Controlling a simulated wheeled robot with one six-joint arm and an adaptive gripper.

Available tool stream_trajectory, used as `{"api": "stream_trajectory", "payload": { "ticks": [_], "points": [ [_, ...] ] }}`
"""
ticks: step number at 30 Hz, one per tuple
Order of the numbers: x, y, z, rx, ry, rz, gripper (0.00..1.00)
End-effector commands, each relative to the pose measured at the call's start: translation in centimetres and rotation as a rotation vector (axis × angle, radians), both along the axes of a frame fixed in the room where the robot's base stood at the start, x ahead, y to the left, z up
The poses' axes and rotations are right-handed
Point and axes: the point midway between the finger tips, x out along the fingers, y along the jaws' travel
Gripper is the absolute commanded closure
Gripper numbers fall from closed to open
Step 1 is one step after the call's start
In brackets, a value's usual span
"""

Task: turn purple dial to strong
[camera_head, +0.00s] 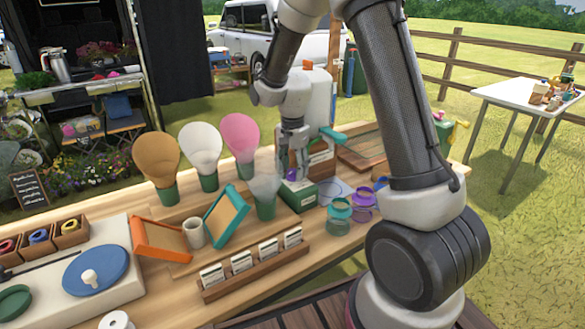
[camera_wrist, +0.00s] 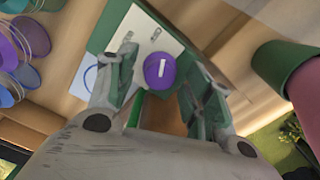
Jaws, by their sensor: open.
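The purple dial (camera_wrist: 159,70) shows in the wrist view, round with a white line on its face. It sits on a green box with a pale top panel (camera_wrist: 146,32). Small dark marks are on the panel beside the dial, too small to read. My gripper (camera_wrist: 160,62) is open, with one finger on each side of the dial; I cannot tell whether they touch it. In the head view, my gripper (camera_head: 291,172) points down over the green box (camera_head: 299,197), and only a bit of purple shows between its fingers.
Teal (camera_head: 339,215) and purple (camera_head: 362,205) ring-like items are to the right. A card rack (camera_head: 253,263) lies in front.

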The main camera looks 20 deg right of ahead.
Motion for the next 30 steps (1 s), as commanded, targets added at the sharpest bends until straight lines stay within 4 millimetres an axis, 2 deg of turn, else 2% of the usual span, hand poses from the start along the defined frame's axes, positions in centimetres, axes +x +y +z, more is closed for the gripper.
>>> {"api": "stream_trajectory", "payload": {
  "ticks": [5,13,23,30],
  "points": [
    [0.00,0.00,-0.01,0.000,0.000,0.000,0.49],
    [0.00,0.00,0.01,0.000,0.000,0.001,0.96],
    [0.01,0.01,0.03,0.000,0.000,0.037,0.96],
    [0.01,0.00,0.04,0.000,0.000,0.172,0.96]
  ]
}}
